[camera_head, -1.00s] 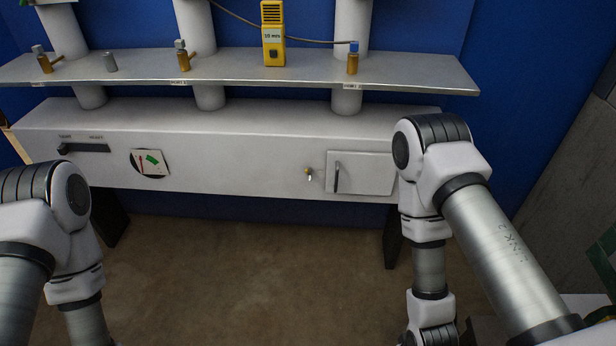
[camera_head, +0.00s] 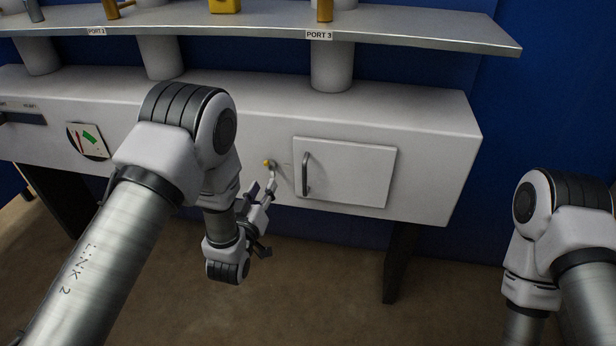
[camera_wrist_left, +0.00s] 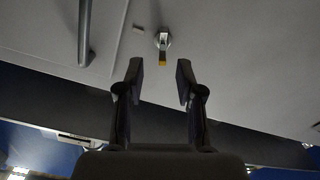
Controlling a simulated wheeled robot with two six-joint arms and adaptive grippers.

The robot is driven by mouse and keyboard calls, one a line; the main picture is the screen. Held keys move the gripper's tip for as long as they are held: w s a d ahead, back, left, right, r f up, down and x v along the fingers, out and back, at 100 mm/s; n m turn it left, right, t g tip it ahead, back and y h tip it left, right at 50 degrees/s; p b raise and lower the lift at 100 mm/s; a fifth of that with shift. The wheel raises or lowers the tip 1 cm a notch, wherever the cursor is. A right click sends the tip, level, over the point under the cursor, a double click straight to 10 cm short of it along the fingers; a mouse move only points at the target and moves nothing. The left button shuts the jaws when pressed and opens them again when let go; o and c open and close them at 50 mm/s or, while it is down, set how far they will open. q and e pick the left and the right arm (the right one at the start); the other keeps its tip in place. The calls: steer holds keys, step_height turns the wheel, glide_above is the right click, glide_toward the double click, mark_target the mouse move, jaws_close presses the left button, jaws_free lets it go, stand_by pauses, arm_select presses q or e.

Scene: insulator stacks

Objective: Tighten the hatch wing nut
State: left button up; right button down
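The hatch (camera_head: 345,180) is a flat pale door in the front of the white cabinet, lying flush, with a dark bar handle (camera_head: 306,174) on its left side. Left of it is the small wing nut (camera_head: 268,163), with a yellow part and a grey part. In the left wrist view the wing nut (camera_wrist_left: 162,42) is just beyond my fingertips, roughly centred between them, with its yellow tip towards me. My left gripper (camera_wrist_left: 160,72) is open and empty. In the head view this gripper (camera_head: 262,205) is just below the nut. My right gripper is out of view.
A metal shelf (camera_head: 420,30) with port labels runs above. A dark leg (camera_head: 400,260) stands below the hatch. The floor in front is clear.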

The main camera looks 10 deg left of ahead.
mark_target(268, 170)
arm_select(q)
steer(key=w, duration=0.3)
steer(key=w+b, duration=0.1)
steer(key=w, duration=0.2)
steer(key=shift+w+a+r, duration=0.15)
steer(key=shift+w+r, duration=0.05)
steer(key=shift+w, duration=0.2)
steer(key=shift+r, duration=0.1)
jaws_close()
